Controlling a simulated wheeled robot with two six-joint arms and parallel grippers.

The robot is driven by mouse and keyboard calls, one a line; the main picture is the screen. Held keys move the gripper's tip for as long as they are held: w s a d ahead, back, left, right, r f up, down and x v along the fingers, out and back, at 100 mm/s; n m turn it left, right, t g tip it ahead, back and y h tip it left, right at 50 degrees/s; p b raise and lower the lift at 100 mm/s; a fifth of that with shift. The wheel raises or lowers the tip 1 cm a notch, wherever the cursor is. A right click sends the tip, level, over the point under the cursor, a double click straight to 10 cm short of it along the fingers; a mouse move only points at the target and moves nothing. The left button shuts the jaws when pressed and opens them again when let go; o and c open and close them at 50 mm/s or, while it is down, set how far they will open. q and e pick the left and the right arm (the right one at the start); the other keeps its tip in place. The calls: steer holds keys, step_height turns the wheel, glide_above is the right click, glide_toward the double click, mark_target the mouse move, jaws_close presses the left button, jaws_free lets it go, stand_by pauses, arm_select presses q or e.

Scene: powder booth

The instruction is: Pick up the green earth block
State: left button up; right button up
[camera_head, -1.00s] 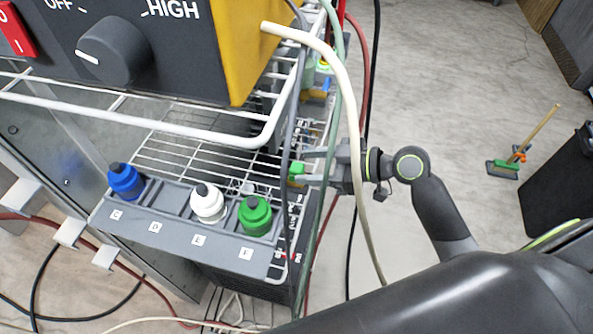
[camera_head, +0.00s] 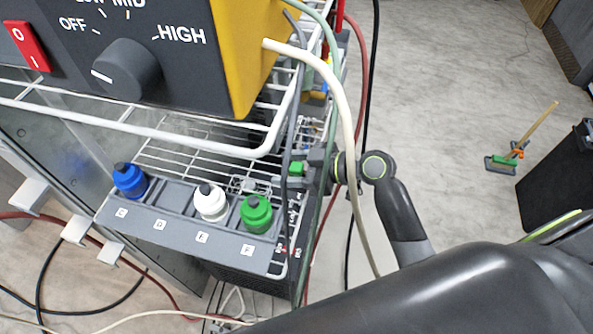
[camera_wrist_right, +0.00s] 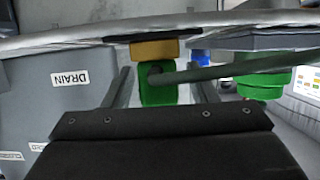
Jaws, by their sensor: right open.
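The green earth block (camera_head: 296,168) is small and sits at the right side of the wire shelf, beyond the green-capped bottle. In the right wrist view the green block (camera_wrist_right: 155,94) hangs below a yellow-orange block, with a grey rod or cable crossing in front of it. My right gripper (camera_wrist_right: 163,88) is open, with one finger on each side of the green block; I cannot tell whether they touch it. In the head view the right gripper (camera_head: 308,168) is at the block, partly hidden by cables. My left gripper is not in view.
Blue (camera_head: 130,180), white (camera_head: 211,203) and green (camera_head: 256,214) bottles stand in the grey rack (camera_head: 185,236). A white hose (camera_head: 346,100) and several cables hang beside my right gripper. The control box (camera_head: 150,55) is above the shelf.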

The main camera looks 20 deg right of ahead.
steer(key=c, duration=1)
steer(key=shift+o, duration=0.2)
steer(key=shift+r, duration=0.1)
